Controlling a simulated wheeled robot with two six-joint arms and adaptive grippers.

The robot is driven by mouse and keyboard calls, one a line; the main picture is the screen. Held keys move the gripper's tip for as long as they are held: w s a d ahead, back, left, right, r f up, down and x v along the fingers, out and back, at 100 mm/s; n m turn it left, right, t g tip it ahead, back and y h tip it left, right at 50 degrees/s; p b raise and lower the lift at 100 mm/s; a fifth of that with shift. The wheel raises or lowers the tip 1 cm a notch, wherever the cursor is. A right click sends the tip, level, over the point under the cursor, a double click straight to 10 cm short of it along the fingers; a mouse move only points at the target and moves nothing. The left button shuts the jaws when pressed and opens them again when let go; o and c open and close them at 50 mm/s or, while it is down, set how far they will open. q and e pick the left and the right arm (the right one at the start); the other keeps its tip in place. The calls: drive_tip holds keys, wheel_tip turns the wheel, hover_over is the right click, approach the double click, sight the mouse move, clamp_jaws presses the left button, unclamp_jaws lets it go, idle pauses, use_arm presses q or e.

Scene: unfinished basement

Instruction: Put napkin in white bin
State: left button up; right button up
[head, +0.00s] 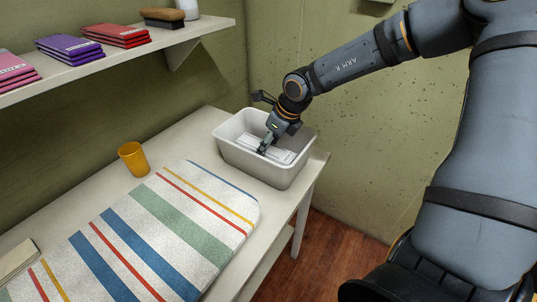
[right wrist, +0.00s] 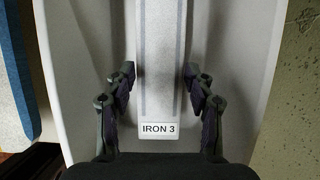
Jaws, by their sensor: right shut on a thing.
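The white bin (head: 247,166) stands at the far right end of the table. My right gripper (head: 264,147) reaches down inside it from above. The napkin (head: 282,156), white with grey lines, is inside the bin at the gripper's fingers. In the right wrist view the napkin (right wrist: 163,65) is a long pale strip between the two fingers of my right gripper (right wrist: 158,88), which is shut on it. A label reading "IRON 3" (right wrist: 158,129) shows at the strip's near end. The bin's pale inside (right wrist: 88,70) surrounds it. Whether the napkin touches the bin floor is unclear. My left gripper is out of view.
A striped mat (head: 185,215) covers much of the table, with an orange cup (head: 133,158) behind it. A book-like item (head: 17,258) lies at the left. A wall shelf (head: 120,55) above holds purple (head: 68,47) and red (head: 107,34) stacks and a brush (head: 162,17).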

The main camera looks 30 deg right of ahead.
sight(270, 149)
wheel_tip(270, 149, down, 4)
drive_tip(key=shift+s+r, duration=0.1)
drive_tip(key=shift+r, duration=0.1)
drive_tip(key=shift+f+b, duration=0.2)
drive_tip(key=shift+b, duration=0.15)
drive_tip(key=o, duration=0.9)
drive_tip(key=shift+c, duration=0.2)
drive_tip(key=shift+o, duration=1.3)
drive_tip(key=shift+r, duration=0.15)
drive_tip(key=shift+r+p, duration=0.2)
drive_tip(key=shift+p, duration=0.2)
drive_tip(key=v, duration=1.1)
drive_tip(key=shift+s+r, duration=0.15)
drive_tip(key=shift+r, duration=0.25)
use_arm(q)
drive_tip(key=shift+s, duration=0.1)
